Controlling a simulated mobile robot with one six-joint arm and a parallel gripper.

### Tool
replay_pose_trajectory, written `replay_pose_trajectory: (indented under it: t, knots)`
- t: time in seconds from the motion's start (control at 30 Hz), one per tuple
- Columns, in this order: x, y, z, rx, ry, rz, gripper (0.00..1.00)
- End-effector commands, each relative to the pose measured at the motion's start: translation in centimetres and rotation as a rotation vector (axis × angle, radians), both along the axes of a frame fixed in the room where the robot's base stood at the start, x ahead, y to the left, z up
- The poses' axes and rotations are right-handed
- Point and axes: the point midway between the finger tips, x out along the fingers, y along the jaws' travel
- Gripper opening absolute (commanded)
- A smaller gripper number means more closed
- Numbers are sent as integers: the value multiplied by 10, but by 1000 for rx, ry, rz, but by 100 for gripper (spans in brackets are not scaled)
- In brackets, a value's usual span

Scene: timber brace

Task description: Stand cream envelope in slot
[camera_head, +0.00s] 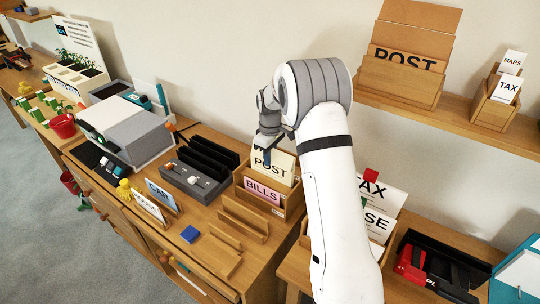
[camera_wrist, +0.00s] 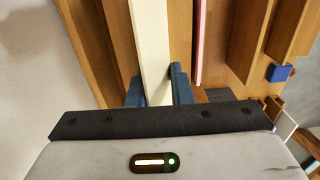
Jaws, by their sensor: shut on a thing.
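The cream envelope (camera_head: 281,164), marked POST, stands nearly upright at the back of a wooden slotted holder (camera_head: 292,206) on the desk. My gripper (camera_head: 267,151) is above the holder and shut on the envelope's upper edge. In the wrist view, the cream envelope (camera_wrist: 151,45) runs between my blue fingertips (camera_wrist: 158,88). A pink card (camera_head: 262,189) marked BILLS stands in front of it in the holder. The envelope's lower edge is hidden behind the pink card and the holder, so I cannot tell whether it touches the slot floor.
A black upright rack (camera_head: 213,152) and a grey tray (camera_head: 190,182) stand left of the holder. Low wooden racks (camera_head: 245,219) and a blue block (camera_head: 190,234) lie in front. A wooden box (camera_head: 400,82) with a brown POST card sits on the wall shelf.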

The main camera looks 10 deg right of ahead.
Motion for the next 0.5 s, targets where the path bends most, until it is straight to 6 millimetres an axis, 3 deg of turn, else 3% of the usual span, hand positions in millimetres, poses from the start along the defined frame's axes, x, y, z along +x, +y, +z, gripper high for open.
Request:
replay_pose_trajectory:
  t: [0.4, 0.43, 0.5]
  knots:
    - [0, 0, -15, 0, 0, 0, 0]
    - [0, 0, -14, 0, 0, 0, 21]
    - [0, 0, -14, 0, 0, 0, 27]
